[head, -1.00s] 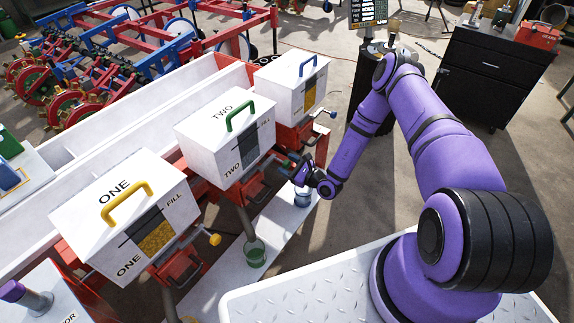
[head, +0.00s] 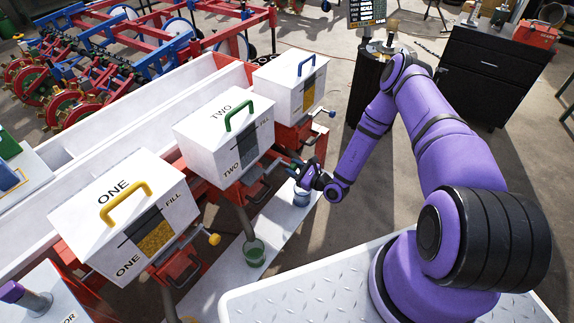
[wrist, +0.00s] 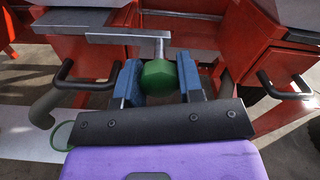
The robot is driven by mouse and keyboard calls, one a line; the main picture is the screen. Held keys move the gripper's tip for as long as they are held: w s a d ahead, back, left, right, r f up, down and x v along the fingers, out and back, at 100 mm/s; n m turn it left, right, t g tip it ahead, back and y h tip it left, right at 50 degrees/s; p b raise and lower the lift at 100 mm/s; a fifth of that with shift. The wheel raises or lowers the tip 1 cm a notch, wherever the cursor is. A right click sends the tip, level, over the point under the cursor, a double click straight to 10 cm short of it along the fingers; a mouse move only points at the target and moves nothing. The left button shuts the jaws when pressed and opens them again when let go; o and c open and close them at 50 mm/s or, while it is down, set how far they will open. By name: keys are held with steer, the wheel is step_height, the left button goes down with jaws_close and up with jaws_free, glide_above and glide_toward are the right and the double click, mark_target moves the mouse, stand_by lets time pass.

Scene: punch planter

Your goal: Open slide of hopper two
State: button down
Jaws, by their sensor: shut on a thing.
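Hopper two (head: 208,146) is a white box marked TWO with a green handle (head: 238,114) on its lid. Its front window looks dark. In the wrist view, a green faceted knob (wrist: 159,77) sits on the end of a grey metal slide bar (wrist: 128,38) below the hopper. My gripper (wrist: 160,82) is shut on this knob, with a blue-padded finger on each side. In the head view my gripper (head: 297,170) is small, to the right of hopper two and below its lid level, and the knob is hard to make out.
Hopper one (head: 105,222), with a yellow handle, stands nearer, its yellow slide knob (head: 214,239) sticking out. A third hopper (head: 272,88) with a blue handle stands beyond. A green cup (head: 254,254) and a blue cup (head: 302,196) stand on the white board below.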

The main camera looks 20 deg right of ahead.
steer(key=shift+v, duration=1.05)
steer(key=c, duration=0.8)
jaws_free()
steer(key=shift+o, duration=0.2)
steer(key=shift+s+d, duration=0.1)
steer(key=v, duration=1)
steer(key=shift+s+d, duration=0.2)
steer(key=shift+s, duration=0.1)
